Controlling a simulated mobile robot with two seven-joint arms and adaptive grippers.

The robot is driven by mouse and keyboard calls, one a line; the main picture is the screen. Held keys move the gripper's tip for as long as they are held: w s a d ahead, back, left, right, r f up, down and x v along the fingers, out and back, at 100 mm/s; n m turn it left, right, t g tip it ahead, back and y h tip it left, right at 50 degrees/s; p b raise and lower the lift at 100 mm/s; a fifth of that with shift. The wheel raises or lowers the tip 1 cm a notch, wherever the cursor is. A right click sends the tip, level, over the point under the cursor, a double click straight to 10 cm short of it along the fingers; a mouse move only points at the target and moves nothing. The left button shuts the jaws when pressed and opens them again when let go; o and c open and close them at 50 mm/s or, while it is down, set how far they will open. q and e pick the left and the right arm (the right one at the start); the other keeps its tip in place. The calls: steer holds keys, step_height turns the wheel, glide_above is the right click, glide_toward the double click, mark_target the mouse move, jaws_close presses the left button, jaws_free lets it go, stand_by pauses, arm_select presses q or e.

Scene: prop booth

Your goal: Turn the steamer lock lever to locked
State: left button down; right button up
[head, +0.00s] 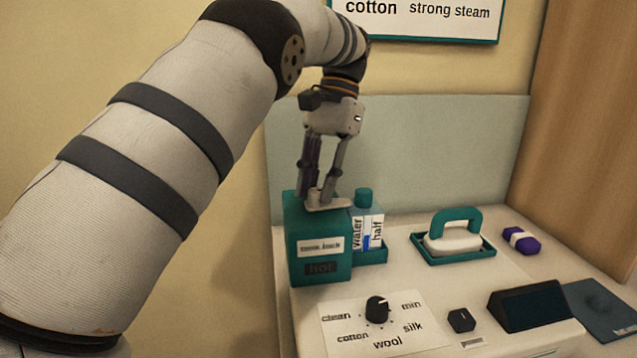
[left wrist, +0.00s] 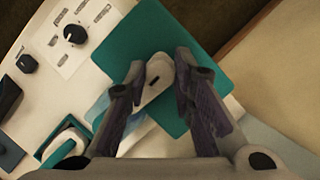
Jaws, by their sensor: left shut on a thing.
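The steamer (head: 318,240) is a teal box at the left of the white table, with a label and a dark panel reading "HOT" on its front. The pale lock lever (head: 328,207) lies flat on its top. My left gripper (head: 319,194) points down from above and is shut on the lever. In the left wrist view, the lever (left wrist: 153,92), with a dark slot, sits between the fingers (left wrist: 157,78) over the steamer's teal top (left wrist: 138,42). The lock marking cannot be read. My right gripper is not in view.
A water bottle (head: 366,229) stands right beside the steamer. A dial (head: 377,309) on a fabric card (head: 340,323) is in front. An iron (head: 452,236) in a teal tray, a purple bundle (head: 521,241) and a dark screen (head: 532,306) lie right. A wall sign (head: 420,12) reads "cotton strong steam".

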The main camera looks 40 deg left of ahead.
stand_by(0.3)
arm_select(q)
steer(key=c, duration=1.4)
jaws_free()
